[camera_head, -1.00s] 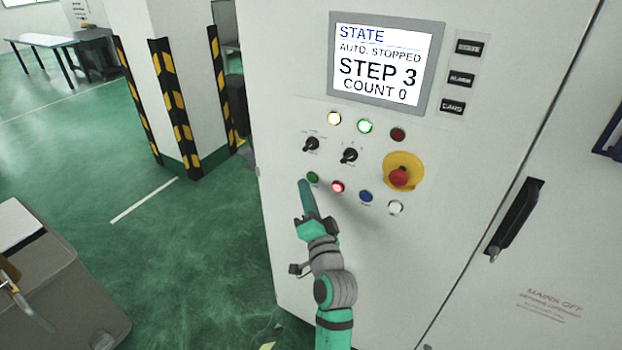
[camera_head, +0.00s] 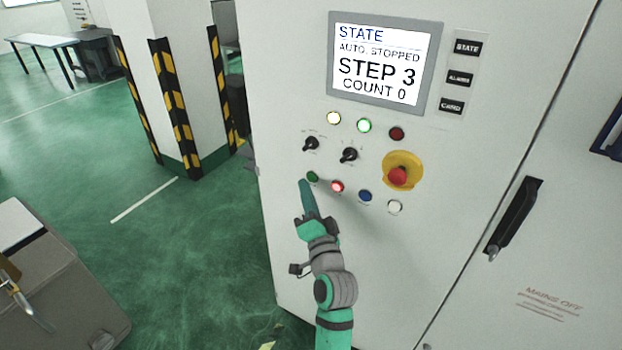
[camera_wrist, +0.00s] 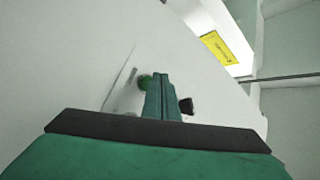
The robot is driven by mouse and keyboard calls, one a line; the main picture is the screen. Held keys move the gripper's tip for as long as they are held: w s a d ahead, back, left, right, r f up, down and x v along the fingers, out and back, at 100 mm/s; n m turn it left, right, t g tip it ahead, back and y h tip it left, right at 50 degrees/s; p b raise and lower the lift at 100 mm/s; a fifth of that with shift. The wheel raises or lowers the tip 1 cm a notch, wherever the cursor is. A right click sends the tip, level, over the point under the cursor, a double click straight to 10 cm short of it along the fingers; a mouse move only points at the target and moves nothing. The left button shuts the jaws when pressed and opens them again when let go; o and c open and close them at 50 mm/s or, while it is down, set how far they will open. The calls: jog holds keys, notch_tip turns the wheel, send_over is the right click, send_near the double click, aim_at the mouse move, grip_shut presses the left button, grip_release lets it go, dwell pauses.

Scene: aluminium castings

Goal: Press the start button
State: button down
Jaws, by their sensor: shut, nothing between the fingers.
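The green start button (camera_head: 312,177) sits at the left end of the lower row on the white cabinet's panel. It also shows in the wrist view (camera_wrist: 145,82), just left of my fingertips. My gripper (camera_head: 304,183) is shut and empty, its tip close to the green button at its lower left. I cannot tell whether it touches the button. The screen (camera_head: 380,66) reads "AUTO. STOPPED", "STEP 3" and "COUNT 0".
Right of the green button are a lit red button (camera_head: 337,186), a blue one (camera_head: 365,196) and a white one (camera_head: 395,207). A red emergency stop (camera_head: 398,177) on yellow and two black selector switches (camera_head: 349,155) are above. A striped pillar (camera_head: 175,100) stands left.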

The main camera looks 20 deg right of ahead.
jog(key=shift+w+d, duration=0.15)
jog(key=shift+w, duration=0.05)
jog(key=shift+w+d, duration=0.15)
jog(key=shift+d, duration=0.05)
